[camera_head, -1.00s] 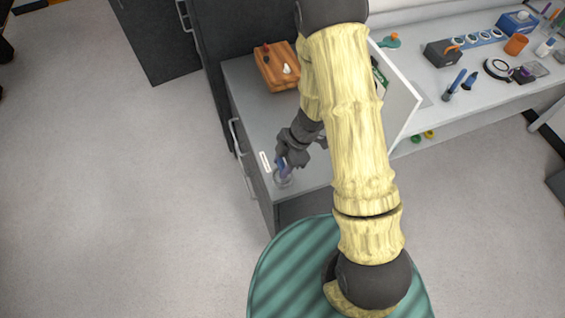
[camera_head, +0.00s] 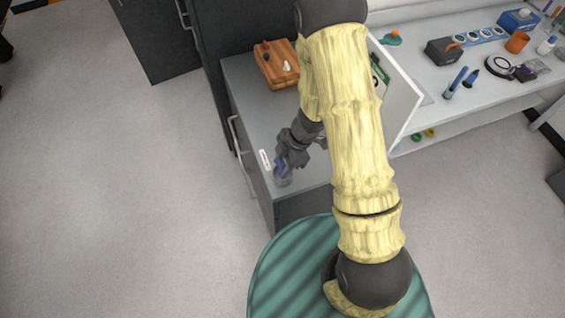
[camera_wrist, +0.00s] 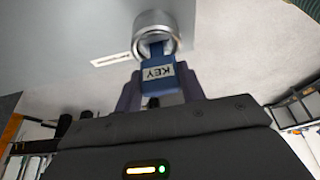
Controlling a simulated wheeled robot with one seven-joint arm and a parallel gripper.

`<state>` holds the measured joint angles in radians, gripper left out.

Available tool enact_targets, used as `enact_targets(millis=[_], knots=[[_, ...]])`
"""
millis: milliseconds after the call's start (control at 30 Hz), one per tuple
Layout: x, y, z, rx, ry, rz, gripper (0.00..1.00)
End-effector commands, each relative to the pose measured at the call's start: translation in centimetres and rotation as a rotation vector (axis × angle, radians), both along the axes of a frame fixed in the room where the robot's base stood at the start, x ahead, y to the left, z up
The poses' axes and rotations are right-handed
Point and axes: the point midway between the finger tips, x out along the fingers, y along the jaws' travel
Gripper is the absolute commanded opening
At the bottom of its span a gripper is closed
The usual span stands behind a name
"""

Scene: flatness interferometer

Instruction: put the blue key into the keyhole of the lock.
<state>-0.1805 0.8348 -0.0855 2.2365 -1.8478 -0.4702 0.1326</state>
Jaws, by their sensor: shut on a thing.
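The blue key (camera_wrist: 158,76) with a white "KEY" label is held between the fingers of my gripper (camera_wrist: 160,90) in the wrist view. The lock (camera_wrist: 153,20) is a silver round cylinder straight ahead of the key. The key's narrow front end reaches to the lock's face and overlaps its ring; I cannot tell how deep it sits in the keyhole, which is hidden. In the head view my gripper (camera_head: 284,165) is low over the near left corner of the grey counter, at the lock (camera_head: 283,180), which is small and partly covered.
A white label strip (camera_head: 265,160) lies left of the lock. An orange wooden tray (camera_head: 275,70) stands further back on the counter (camera_head: 245,95). A white panel (camera_head: 402,95) stands upright right of my arm. Several tools and small boxes occupy the bench at right.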

Motion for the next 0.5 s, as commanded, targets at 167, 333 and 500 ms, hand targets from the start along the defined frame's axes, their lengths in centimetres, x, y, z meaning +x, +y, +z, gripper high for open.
enact_targets(millis=[167, 333, 500], knots=[[0.00, 0.00, -0.36, 0.000, 0.000, 0.000, 0.17], [0.00, 0.00, -0.64, 0.000, 0.000, 0.000, 0.17], [0.00, 0.00, -0.91, 0.000, 0.000, 0.000, 0.17]])
